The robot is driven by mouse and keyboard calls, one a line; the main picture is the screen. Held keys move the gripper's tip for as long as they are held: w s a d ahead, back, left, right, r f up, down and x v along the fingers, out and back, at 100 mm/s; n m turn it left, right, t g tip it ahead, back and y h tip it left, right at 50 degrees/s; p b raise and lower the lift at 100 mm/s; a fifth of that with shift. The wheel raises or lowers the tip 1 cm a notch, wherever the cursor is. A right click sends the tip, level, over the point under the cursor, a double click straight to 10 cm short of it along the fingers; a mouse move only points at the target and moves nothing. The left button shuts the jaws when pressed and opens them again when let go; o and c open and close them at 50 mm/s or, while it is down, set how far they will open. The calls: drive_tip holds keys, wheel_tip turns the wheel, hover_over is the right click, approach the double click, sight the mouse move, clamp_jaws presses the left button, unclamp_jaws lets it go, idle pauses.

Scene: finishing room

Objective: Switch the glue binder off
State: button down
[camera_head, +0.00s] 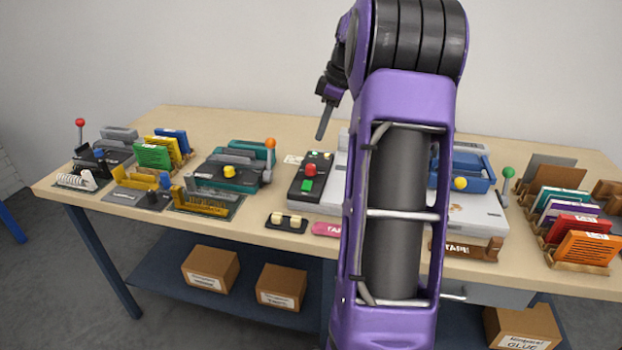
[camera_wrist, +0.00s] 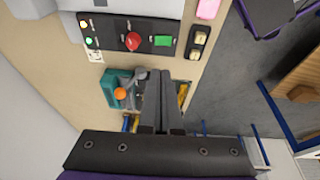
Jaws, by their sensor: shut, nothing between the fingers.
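A large light-grey machine (camera_head: 481,212), which I take for the glue binder, stands right of the table's middle, partly hidden behind my arm. A black control panel (camera_head: 297,190) at its left end carries a red button (camera_head: 311,170) and a green button (camera_head: 306,185). The wrist view also shows the red button (camera_wrist: 133,41), the green button (camera_wrist: 163,40), and two small lamps, one pale (camera_wrist: 83,23) and one lit green (camera_wrist: 88,41). My gripper (camera_head: 320,136) hangs above the table, pointing down, apart from the panel. Its fingers (camera_wrist: 159,73) are together and empty.
A teal machine (camera_head: 238,156) with an orange-knobbed lever stands left of the panel. A black plate with two cream keys (camera_head: 286,223) and a pink tape piece (camera_head: 325,229) lie in front. Racks of coloured booklets (camera_head: 585,248) stand at right. Space above the table is open.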

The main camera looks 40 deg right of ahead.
drive_tip(key=shift+f, duration=0.1)
drive_tip(key=b, duration=0.2)
approach(308, 183)
drive_tip(key=x, duration=0.5)
drive_tip(key=shift+w+a+f, duration=0.15)
drive_tip(key=shift+w+a, duration=0.05)
drive_tip(key=shift+w, duration=0.05)
drive_tip(key=shift+f, duration=0.55)
